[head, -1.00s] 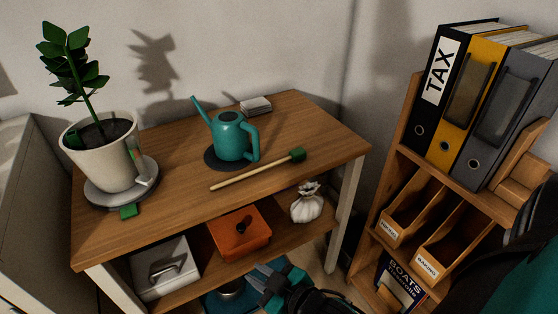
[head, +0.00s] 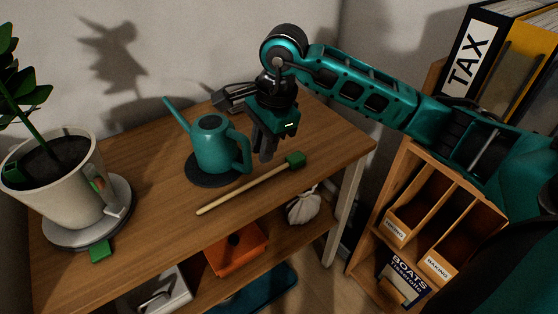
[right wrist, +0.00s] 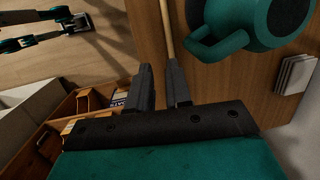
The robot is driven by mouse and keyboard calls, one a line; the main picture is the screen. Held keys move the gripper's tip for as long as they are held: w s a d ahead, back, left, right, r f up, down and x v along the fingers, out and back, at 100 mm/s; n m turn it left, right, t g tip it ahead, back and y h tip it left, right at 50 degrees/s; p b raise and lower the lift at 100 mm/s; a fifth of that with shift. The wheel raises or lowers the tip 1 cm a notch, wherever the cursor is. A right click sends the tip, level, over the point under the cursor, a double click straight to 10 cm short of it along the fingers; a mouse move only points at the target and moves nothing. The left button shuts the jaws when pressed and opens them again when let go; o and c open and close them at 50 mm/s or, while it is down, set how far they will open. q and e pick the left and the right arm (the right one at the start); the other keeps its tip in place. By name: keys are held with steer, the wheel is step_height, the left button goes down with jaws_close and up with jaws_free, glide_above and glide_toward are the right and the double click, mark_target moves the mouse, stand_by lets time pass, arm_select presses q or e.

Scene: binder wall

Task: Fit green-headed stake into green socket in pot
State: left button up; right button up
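The stake is a pale rod (head: 240,190) with a green block head (head: 296,160), lying on the wooden tabletop. My right gripper (head: 264,155) points down above the table, beside the head and right of the watering can. The white pot (head: 55,205) with a plant stands at the left. It has a green patch inside its left rim (head: 12,169) and a holder with some green (head: 98,186) on its right side; I cannot tell which is the socket.
The teal watering can (head: 213,150) stands close to my right gripper; its handle (right wrist: 215,45) is near the fingers. A green tab (head: 102,250) sits by the pot's saucer (head: 78,235). A shelf with binders (head: 475,60) stands at the right.

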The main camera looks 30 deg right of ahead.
steer(key=w+d+r+h, duration=0.1)
steer(key=d+h, duration=0.1)
steer(key=d, duration=0.2)
glide_above(270, 173)
steer(key=s, duration=0.1)
steer(key=shift+t, duration=0.3)
step_height(270, 173, down, 7)
steer(key=shift+s+d+r, duration=0.15)
steer(key=shift+r, duration=0.05)
steer(key=shift+w+f, duration=0.2)
steer(key=shift+f, duration=0.75)
steer(key=shift+w+f, duration=0.15)
steer(key=shift+f, duration=0.8)
steer(key=shift+w+f, duration=0.2)
steer(key=shift+f, duration=0.75)
jaws_close()
